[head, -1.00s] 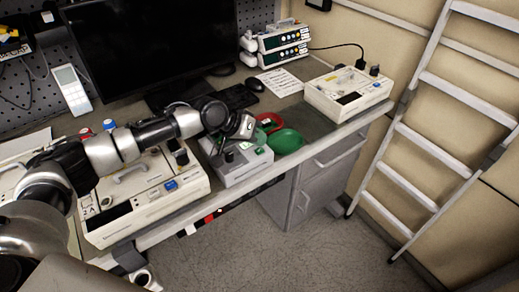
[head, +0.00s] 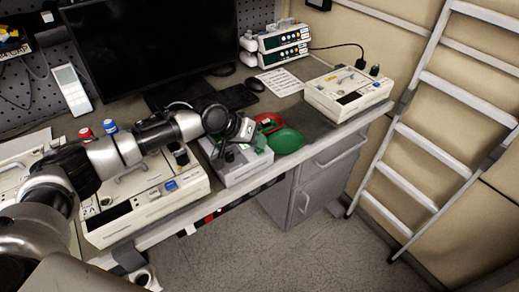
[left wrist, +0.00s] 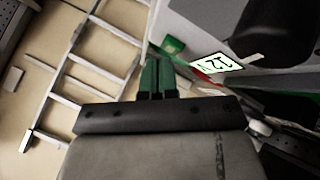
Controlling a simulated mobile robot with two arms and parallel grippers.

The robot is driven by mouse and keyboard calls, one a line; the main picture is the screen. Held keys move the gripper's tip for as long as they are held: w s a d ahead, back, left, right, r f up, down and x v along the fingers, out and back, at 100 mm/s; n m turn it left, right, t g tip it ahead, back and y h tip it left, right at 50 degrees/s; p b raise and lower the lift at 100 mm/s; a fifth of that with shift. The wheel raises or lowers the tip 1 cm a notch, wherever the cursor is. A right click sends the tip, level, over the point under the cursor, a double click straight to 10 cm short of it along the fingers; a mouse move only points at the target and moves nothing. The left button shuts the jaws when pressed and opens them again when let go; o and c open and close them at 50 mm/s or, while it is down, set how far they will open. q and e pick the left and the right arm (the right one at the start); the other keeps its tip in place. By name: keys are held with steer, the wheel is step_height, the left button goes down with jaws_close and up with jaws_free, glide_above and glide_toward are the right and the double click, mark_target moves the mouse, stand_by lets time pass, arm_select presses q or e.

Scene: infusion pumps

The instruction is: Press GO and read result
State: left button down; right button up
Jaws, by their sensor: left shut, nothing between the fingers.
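A grey box (head: 238,168) with a dark knob on top stands at the table's front edge, right of a large cream pump unit (head: 150,195). No GO lettering or readout can be made out. My left gripper (head: 256,141) is over the far right part of the grey box, its green fingers shut together and empty. In the left wrist view the shut fingers (left wrist: 157,77) are beside a grey box face with a "12V" label (left wrist: 218,66) and a black knob (left wrist: 272,28). Whether the fingers touch the box cannot be told. My right gripper is not in view.
Another cream unit (head: 348,92) stands at the right end. A monitor (head: 150,45), keyboard (head: 237,97) and mouse (head: 254,84) are behind. A ladder (head: 415,125) leans at right.

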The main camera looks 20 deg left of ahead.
arm_select(q)
steer(key=shift+f, duration=0.35)
stand_by(0.4)
steer(key=shift+r+p, duration=0.8)
steer(key=shift+r, duration=0.05)
steer(key=shift+r, duration=0.1)
step_height(320, 180, up, 5)
steer(key=p, duration=0.5)
stand_by(0.4)
